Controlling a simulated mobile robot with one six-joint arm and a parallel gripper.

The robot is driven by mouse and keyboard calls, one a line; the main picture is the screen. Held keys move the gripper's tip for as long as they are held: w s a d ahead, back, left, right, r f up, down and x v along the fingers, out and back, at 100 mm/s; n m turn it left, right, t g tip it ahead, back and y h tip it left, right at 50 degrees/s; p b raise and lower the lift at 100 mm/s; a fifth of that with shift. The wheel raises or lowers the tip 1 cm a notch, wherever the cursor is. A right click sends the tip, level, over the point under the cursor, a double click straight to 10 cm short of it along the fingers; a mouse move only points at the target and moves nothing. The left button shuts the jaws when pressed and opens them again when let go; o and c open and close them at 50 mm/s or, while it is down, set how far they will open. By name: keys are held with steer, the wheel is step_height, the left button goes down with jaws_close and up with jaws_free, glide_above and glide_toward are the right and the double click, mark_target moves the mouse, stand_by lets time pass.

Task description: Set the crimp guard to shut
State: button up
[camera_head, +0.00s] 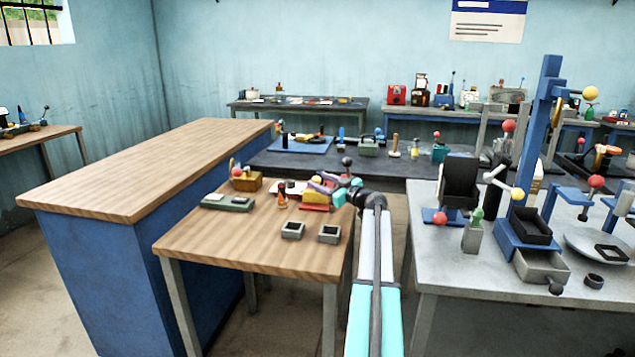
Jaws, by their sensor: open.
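I cannot tell for sure which part is the crimp guard. A tall blue press (530,160) stands on the grey table at the right, with red and yellow ball knobs on its levers. A dark upright panel (460,183) stands left of it on a blue base with a red ball; it may be a guard, but its setting is unclear. My arm reaches up from the bottom middle. My gripper (325,188) is open, small in view, over the right side of the small wooden table, apart from the press. Its fingertips blend with the coloured items there.
The small wooden table (215,240) holds a green tray (228,202), two small dark-topped boxes and an orange-red bottle (282,195). A long wooden-topped blue counter (120,175) stands left. A dark bench (300,165) lies behind. Open floor shows between the small table and grey table (450,262).

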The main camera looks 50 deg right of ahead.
steer(key=s+b, duration=0.1)
steer(key=s, duration=1)
steer(key=shift+a, duration=0.15)
steer(key=shift+s+r, duration=0.1)
